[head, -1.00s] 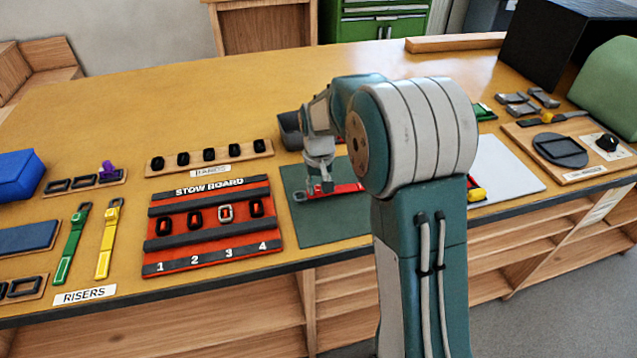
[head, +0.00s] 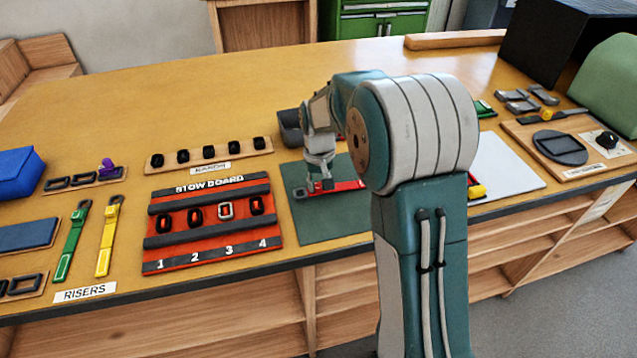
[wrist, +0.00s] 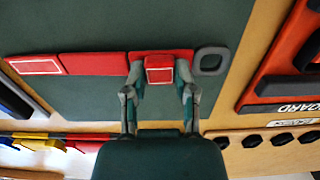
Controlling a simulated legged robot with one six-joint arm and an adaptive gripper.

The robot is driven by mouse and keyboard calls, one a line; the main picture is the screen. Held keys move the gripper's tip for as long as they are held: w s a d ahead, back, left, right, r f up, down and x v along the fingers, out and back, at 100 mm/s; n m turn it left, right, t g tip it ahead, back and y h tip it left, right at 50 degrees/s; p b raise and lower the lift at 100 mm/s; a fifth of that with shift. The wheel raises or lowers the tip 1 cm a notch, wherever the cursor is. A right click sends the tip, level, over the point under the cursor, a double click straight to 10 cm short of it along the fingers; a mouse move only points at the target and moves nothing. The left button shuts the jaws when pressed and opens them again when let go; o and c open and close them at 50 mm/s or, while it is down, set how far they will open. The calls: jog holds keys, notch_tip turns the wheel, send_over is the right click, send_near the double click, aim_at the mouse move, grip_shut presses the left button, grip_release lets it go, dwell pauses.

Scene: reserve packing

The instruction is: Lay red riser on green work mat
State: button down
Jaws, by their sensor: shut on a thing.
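The red riser (wrist: 98,63) is a long flat red strap with a white-edged end patch and a grey ring at its other end. It lies stretched out along the green work mat (wrist: 130,24). In the head view the riser (head: 347,186) shows on the mat (head: 325,229), partly hidden by my arm. My gripper (wrist: 160,72) is shut on the riser near its ring end, around a raised red block. In the head view my gripper (head: 319,188) is low over the mat. I cannot tell any small gap between riser and mat.
The red stow board (head: 212,245) stands left of the mat. A green riser (head: 72,240) and a yellow riser (head: 108,238) lie further left. A rack of black bands (head: 210,157) is behind the board. A white sheet (head: 508,168) lies to the right.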

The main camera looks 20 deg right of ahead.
jog(key=shift+f, duration=0.5)
jog(key=shift+c, duration=1.7)
grip_release()
notch_tip(320, 180, up, 12)
